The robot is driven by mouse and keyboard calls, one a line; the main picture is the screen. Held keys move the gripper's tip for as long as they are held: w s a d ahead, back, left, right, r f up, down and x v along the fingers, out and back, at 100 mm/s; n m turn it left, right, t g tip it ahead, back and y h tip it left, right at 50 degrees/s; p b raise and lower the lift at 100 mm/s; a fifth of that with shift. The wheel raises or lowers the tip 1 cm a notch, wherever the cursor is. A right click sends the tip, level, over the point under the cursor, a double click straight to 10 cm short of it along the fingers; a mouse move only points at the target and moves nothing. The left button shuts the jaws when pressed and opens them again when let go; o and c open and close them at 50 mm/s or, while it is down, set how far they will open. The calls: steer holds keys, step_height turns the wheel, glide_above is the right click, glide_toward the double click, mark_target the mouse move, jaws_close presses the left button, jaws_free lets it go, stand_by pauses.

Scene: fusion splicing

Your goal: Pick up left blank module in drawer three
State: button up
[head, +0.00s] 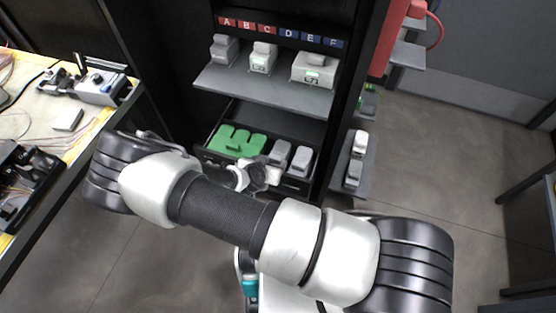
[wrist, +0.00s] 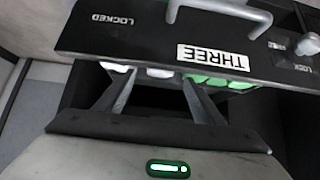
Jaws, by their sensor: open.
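Drawer three (head: 215,151) stands open in the black cabinet. In the head view, two pale grey blank modules lie in its right part: the left one (head: 279,153) and the right one (head: 301,159). Green modules (head: 237,141) fill its left part. The wrist view is turned over: the drawer front with the "THREE" label (wrist: 213,57) is at the top, with the left blank (wrist: 160,73) and right blank (wrist: 116,67) showing only as slivers below it. My gripper (wrist: 157,84) is open and empty, its fingertips close to the blanks. In the head view my wrist partly covers the drawer.
A shelf (head: 262,90) above the drawer holds several grey modules under labels A to F. A side shelf (head: 350,184) with modules is at the right. A cluttered workbench (head: 80,140) stands at the left. The drawer handle (wrist: 222,12) sticks out of its front.

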mark_target(274, 160)
steer(key=b+x, duration=0.1)
steer(key=x, duration=0.4)
steer(key=shift+f+b, duration=0.15)
steer(key=shift+b, duration=0.25)
steer(key=shift+c, duration=0.3)
steer(key=shift+a, duration=0.1)
steer(key=c, duration=1.4)
